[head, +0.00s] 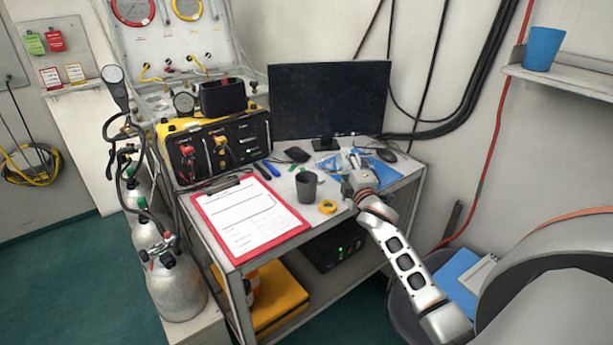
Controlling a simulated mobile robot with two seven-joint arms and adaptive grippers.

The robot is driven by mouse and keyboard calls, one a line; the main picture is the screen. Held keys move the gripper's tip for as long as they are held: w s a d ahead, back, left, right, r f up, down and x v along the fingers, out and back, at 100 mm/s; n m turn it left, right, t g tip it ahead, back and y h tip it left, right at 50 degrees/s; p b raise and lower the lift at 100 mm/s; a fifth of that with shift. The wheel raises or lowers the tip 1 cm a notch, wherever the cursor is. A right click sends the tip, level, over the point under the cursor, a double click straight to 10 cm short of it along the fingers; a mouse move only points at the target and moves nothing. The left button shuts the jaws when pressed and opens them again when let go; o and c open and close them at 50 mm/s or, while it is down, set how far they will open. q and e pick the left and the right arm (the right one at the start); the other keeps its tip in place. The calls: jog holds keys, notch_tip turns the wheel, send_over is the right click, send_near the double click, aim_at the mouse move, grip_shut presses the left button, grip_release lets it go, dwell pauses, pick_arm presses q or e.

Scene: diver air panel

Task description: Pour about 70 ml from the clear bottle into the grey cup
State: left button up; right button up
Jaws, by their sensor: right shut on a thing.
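The grey cup (307,188) stands upright on the tabletop, right of the red clipboard. My right gripper (350,186) is just right of the cup, apart from it, low over the table. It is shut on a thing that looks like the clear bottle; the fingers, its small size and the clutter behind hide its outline. I cannot tell its tilt or the liquid level in it. The inside of the cup looks dark, and its contents cannot be made out. My left gripper is not in view.
A yellow tape roll (328,207) lies in front of the cup. The red clipboard (250,217) covers the table's left front. Behind stand a monitor (328,100) and a yellow-black panel case (217,147). Blue and clear clutter (335,163) lies behind my gripper. A blue cup (543,48) stands on the wall shelf.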

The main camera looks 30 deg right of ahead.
pick_arm(q)
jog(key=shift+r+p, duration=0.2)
jog(key=shift+p, duration=0.15)
pick_arm(e)
jog(key=shift+d+r+n, duration=0.1)
jog(key=shift+r+n, duration=0.2)
jog(key=shift+r, duration=0.1)
pick_arm(q)
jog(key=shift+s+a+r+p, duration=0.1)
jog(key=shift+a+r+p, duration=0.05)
jog(key=shift+p, duration=0.15)
pick_arm(e)
jog(key=shift+r+n, duration=0.2)
jog(key=shift+n, duration=0.1)
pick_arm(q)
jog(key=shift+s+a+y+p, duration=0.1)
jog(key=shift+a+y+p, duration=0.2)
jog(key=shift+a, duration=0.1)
pick_arm(e)
jog(key=shift+d+r+n, duration=0.15)
jog(key=shift+r+n, duration=0.05)
jog(key=shift+n, duration=0.1)
pick_arm(q)
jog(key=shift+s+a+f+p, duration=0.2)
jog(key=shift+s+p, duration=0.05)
jog(key=shift+p, duration=0.1)
pick_arm(e)
jog(key=shift+s+r+n, duration=0.1)
jog(key=shift+r+n, duration=0.2)
dwell(0.6)
